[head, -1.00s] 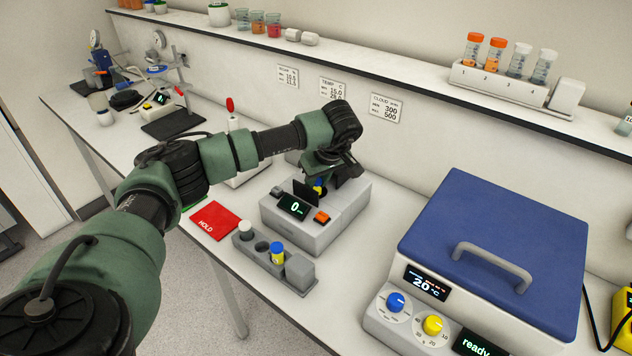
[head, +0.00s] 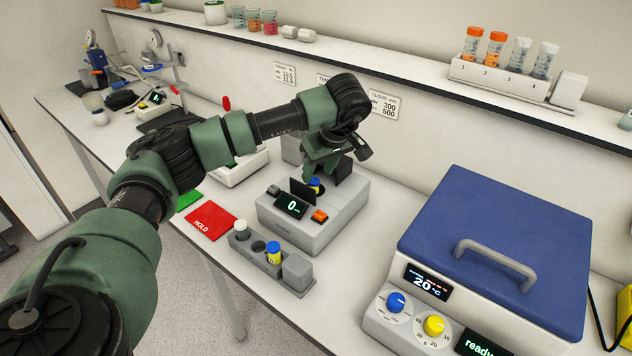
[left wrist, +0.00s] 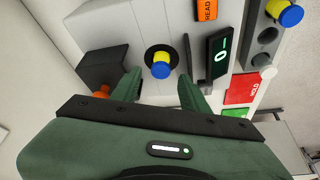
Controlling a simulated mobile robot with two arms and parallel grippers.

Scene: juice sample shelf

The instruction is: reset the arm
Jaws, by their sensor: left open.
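My left gripper (head: 326,168) is open above the grey meter (head: 312,226). A blue-capped vial (head: 315,186) with a yellow body stands in the meter's round well, below the jaws. In the left wrist view the vial (left wrist: 161,66) shows beyond and between the spread green fingers (left wrist: 160,92), with nothing held. The meter's display reads 0, and an orange button (head: 319,215) sits beside it. The arm hides part of the meter's rear. My right gripper is not in view.
A grey rack (head: 298,281) in front of the meter holds a white-capped vial (head: 241,229) and another blue-capped vial (head: 274,254). A red HOLD card (head: 211,222) lies left. A blue-lidded machine (head: 500,250) stands right. The wall shelf (head: 400,72) runs behind the arm.

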